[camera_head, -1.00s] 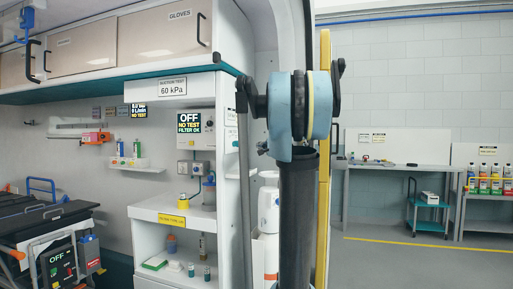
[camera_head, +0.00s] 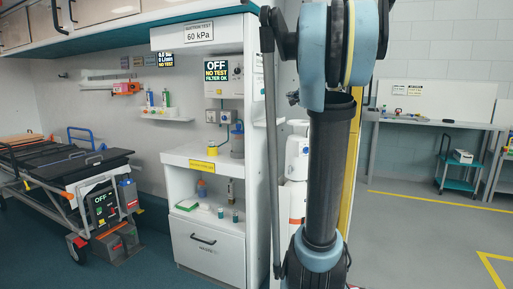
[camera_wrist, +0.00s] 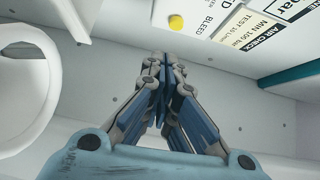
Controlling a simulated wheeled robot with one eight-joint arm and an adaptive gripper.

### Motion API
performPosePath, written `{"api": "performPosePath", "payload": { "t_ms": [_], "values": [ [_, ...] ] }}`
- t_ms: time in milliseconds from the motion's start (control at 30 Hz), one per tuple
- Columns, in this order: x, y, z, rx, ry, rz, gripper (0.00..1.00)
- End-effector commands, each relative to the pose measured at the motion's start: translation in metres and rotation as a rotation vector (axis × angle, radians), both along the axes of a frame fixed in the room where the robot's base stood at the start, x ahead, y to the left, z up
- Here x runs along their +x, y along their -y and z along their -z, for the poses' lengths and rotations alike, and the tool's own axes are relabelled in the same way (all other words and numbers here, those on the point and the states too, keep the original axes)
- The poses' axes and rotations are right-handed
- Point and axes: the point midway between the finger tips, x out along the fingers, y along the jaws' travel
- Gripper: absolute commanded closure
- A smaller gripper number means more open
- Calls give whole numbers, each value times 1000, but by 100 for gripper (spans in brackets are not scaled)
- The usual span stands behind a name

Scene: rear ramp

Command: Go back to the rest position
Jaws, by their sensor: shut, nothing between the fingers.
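My gripper (camera_wrist: 163,65) shows in the wrist view, its blue-grey fingers drawn together at the tips with nothing between them. It points toward a pale wall panel and touches nothing that I can make out. In the head view my arm stands upright in front of the cabinet's right edge, and my gripper is out of that view.
A white cabinet (camera_head: 210,258) stands left of my arm. A stretcher (camera_head: 60,166) is at the far left. A workbench (camera_head: 430,122) and teal trolley (camera_head: 457,176) stand at the right. The grey floor (camera_head: 415,240) is clear there. Labels (camera_wrist: 265,30) show in the wrist view.

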Motion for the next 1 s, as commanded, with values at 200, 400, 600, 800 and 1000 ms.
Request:
{"api": "performPosePath", "payload": {
  "t_ms": [200, 400, 600, 800, 1000],
  "values": [
    [-50, -60, 50, -191, -73, -145, 100],
    [-112, -109, 116, -403, -170, -302, 100],
    [-180, -138, 188, -611, -277, -450, 100],
    [-251, -145, 261, -816, -399, -586, 100],
    [-323, -132, 332, -1025, -540, -704, 100]
  ]
}}
